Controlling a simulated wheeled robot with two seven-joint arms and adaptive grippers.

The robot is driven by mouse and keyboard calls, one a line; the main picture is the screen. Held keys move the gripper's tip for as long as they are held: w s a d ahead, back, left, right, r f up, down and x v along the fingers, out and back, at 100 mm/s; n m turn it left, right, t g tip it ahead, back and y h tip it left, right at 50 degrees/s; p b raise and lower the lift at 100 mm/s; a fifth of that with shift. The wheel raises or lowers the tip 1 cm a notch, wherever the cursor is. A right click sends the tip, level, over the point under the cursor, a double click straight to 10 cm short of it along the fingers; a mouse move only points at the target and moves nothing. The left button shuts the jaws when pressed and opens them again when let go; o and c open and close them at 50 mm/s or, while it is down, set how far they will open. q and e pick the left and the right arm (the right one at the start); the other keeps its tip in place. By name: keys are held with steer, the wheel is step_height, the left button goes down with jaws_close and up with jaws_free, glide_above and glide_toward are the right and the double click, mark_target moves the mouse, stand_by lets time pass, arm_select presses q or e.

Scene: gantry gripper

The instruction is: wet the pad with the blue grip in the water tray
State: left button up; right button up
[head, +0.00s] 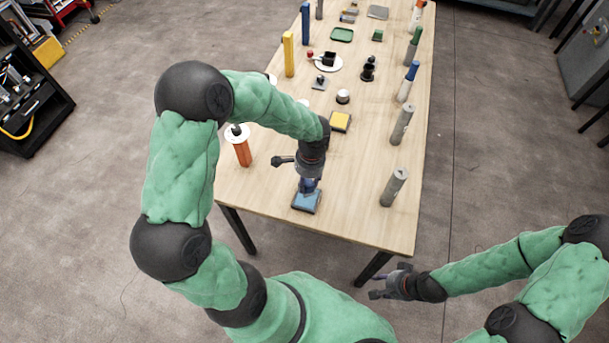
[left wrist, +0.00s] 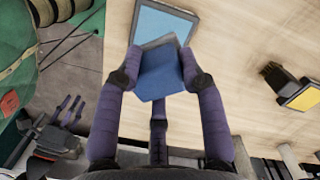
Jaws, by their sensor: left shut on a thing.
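My left gripper (head: 309,183) is shut on the blue grip (left wrist: 160,76) of a pad, which shows between its fingers in the left wrist view. A grey edge, seemingly the pad (left wrist: 161,42), shows at the far end of the grip. The light blue water tray (left wrist: 163,20) lies just beyond it; in the head view the tray (head: 306,203) is at the table's near end, under the gripper. I cannot tell whether the pad touches the water. My right gripper (head: 381,287) is open and empty, off the table's near right corner.
An orange post (head: 240,148) is left of my left gripper, and grey cylinders (head: 393,187) line the right edge. Several small items fill the far half.

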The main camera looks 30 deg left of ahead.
mark_target(307, 190)
arm_select(q)
steer(key=shift+f+b, duration=1.85)
steer(key=shift+f, duration=0.85)
steer(key=shift+f+b, duration=0.4)
steer(key=shift+f, duration=0.05)
steer(key=shift+r, duration=0.1)
steer(key=shift+r+p, duration=2.7)
steer(key=shift+r, duration=0.8)
steer(key=shift+f, duration=0.1)
